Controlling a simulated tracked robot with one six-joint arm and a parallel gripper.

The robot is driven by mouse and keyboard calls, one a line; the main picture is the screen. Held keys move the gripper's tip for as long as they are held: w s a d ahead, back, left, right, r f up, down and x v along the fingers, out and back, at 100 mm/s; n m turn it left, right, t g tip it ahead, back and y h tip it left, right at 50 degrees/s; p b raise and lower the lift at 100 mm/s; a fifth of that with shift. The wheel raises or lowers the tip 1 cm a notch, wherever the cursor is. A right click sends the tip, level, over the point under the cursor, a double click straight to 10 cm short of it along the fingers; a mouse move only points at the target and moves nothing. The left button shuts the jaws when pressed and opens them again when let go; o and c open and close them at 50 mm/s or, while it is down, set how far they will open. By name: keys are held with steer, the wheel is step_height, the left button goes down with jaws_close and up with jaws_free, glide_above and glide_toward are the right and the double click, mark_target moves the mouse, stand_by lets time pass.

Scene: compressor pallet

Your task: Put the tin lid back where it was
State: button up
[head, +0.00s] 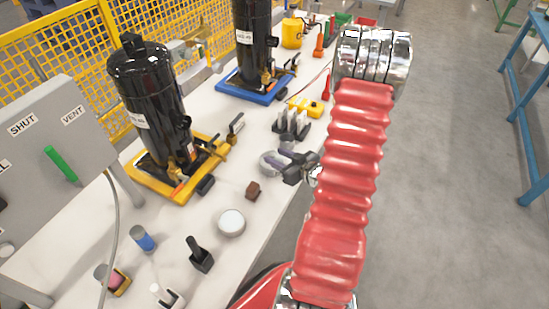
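A round grey metal disc (266,164), which looks like the tin lid, shows at the fingertips of my gripper (279,160). The dark fingers cover part of it. I cannot tell whether they are closed on it, or whether it touches the table. A short round silver tin (231,222) with a pale top stands on the white table, nearer to me and left of my gripper. I cannot tell whether the pale top is its contents or a cover.
A small brown block (253,190) lies between gripper and tin. A black-handled item (200,255) and a blue cylinder (143,239) stand nearby. A black compressor (150,105) on a yellow base and a grey SHUT/VENT panel (60,150) stand left. Dark upright pieces (291,126) stand behind my gripper.

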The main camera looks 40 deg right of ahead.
steer(key=v, duration=1)
steer(key=shift+s, duration=0.35)
steer(key=shift+w+r, duration=0.15)
steer(key=w+d+r+n+g+h, duration=0.1)
steer(key=w+r+g+h, duration=0.2)
steer(key=w+r, duration=0.3)
steer(key=w+a+r+g+h, duration=0.1)
steer(key=w+a+r+g, duration=0.1)
steer(key=a+r, duration=0.6)
steer(key=s+a+r+g+y, duration=0.1)
steer(key=s+a+r, duration=0.2)
steer(key=a, duration=0.5)
steer(key=s+a+r+g+y, duration=0.1)
steer(key=s+a+r+y, duration=0.1)
steer(key=s+a, duration=0.3)
steer(key=s+a+r+y, duration=0.1)
steer(key=s+a+r, duration=0.3)
steer(key=a, duration=0.7)
steer(key=shift+a+g+y, duration=0.3)
steer(key=shift+g+y, duration=0.1)
steer(key=shift+r, duration=0.1)
